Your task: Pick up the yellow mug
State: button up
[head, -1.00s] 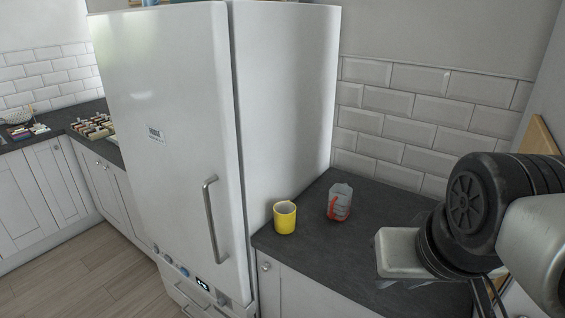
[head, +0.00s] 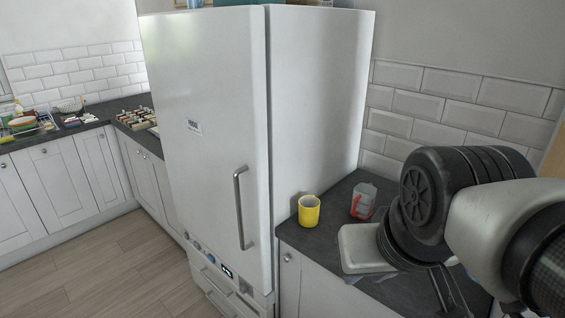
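The yellow mug (head: 309,211) stands upright on the slate worktop (head: 318,244), near its left front corner and close to the side of the tall white fridge. A clear measuring jug with red markings (head: 362,201) stands to its right, apart from it. My arm comes in from the right, with its black and white wrist over the worktop. The end of my gripper (head: 445,295) shows only in part, pointing down at the lower right, apart from the mug. Its fingertips are not clear, so I cannot tell whether it is open.
The white fridge (head: 205,130) with a long handle stands directly left of the worktop. A tiled wall (head: 455,95) closes off the back. White cabinets (head: 60,185) and another counter with several items are at the far left. The wooden floor (head: 105,265) there is clear.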

aim_at(309, 206)
jog(key=i+j+z, duration=0.2)
jog(key=j, duration=0.15)
jog(key=i+j+z, duration=0.25)
jog(key=j, duration=0.15)
jog(key=i+j+z, duration=0.2)
jog(key=j, duration=0.15)
jog(key=i+j+z, duration=0.25)
jog(key=j+z, duration=0.2)
jog(key=j, duration=0.25)
